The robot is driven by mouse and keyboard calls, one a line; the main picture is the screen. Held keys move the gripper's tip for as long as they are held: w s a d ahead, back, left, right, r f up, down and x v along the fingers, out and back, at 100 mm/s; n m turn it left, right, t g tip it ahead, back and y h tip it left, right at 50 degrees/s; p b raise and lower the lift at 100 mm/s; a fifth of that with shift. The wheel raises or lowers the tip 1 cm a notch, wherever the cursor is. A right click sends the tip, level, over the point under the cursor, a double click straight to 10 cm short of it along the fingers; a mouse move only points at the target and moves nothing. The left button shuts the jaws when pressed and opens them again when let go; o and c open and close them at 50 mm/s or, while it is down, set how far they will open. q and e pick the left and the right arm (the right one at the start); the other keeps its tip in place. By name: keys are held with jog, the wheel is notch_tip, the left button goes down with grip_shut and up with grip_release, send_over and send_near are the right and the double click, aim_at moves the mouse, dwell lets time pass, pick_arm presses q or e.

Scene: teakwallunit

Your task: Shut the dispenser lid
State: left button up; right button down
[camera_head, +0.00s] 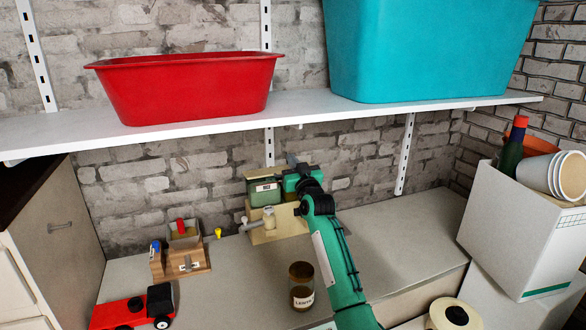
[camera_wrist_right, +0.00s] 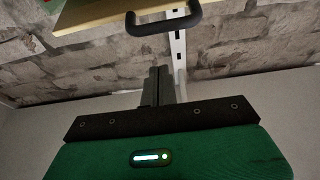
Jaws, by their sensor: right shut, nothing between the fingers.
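The dispenser (camera_head: 276,234) stands at the back of the counter against the brick wall. It has a beige body, a tap on its left side and a dark green container with a white label on top. My right gripper (camera_head: 292,160) is shut and empty, at the dispenser's upper right; my green arm hides part of the dispenser's right side. In the right wrist view my shut fingers (camera_wrist_right: 156,84) point at the wall. Above them is a pale yellow panel (camera_wrist_right: 85,18) with a black handle (camera_wrist_right: 165,22), apart from the fingers; it may be the lid. My left gripper is not in view.
A white shelf (camera_head: 200,131) with a red tub (camera_head: 185,90) and a turquoise tub (camera_head: 425,50) hangs above. A labelled jar (camera_head: 302,297), a wooden box (camera_head: 188,265) and a red toy truck (camera_head: 120,313) stand on the counter. A white carton (camera_head: 510,235) is at right.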

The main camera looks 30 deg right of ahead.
notch_tip(320, 180, down, 4)
jog(key=shift+s+a+r+p, duration=0.1)
jog(key=shift+s+r+p, duration=0.05)
jog(key=shift+p, duration=0.25)
jog(key=f+b, duration=0.2)
jog(key=f, duration=0.1)
jog(key=shift+s, duration=0.3)
